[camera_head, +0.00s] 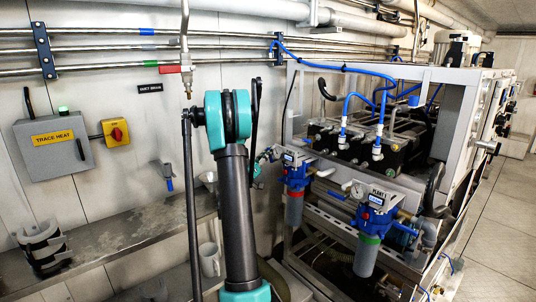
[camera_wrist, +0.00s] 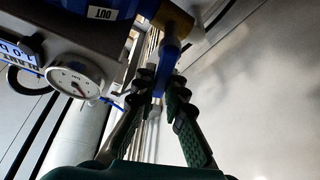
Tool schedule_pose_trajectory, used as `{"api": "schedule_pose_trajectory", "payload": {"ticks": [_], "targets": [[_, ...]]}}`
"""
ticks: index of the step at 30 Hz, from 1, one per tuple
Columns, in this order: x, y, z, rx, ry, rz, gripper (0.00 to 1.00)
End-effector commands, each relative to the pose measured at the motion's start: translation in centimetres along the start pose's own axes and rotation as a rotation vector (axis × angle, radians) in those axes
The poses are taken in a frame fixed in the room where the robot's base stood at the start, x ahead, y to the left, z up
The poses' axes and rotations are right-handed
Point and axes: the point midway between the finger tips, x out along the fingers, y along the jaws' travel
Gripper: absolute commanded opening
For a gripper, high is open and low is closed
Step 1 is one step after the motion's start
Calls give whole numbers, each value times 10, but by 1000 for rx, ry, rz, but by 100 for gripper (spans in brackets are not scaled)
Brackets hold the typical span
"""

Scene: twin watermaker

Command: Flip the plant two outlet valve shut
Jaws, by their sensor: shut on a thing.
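In the wrist view, my gripper (camera_wrist: 164,84) has its two dark green, ridged fingers closed in on a blue valve lever (camera_wrist: 168,58). The lever hangs from a brass-coloured valve body (camera_wrist: 174,18) beside a blue housing (camera_wrist: 98,4) marked OUT. Part of the lever is hidden between the fingers. In the head view, my gripper is mostly hidden behind my arm, at the left side of the left blue filter head (camera_head: 296,172), which has a clear bowl with a red ring. The lever cannot be made out there.
A round pressure gauge (camera_wrist: 76,82) sits close left of my fingers. A second filter (camera_head: 370,222), labelled PLANT 1, stands to the right on the metal frame. The trace heat box (camera_head: 56,146) and a shelf (camera_head: 110,236) are at left. The wall side right of my fingers looks clear.

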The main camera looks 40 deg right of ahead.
Motion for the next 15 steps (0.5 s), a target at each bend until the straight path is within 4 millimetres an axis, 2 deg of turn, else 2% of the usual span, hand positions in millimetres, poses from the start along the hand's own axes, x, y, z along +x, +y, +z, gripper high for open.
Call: {"api": "schedule_pose_trajectory", "payload": {"ticks": [6, 15], "targets": [[-1, 5, 0, 124, -1, 50, 0], [-1, 9, 1, 209, -1, 85, 0]]}}
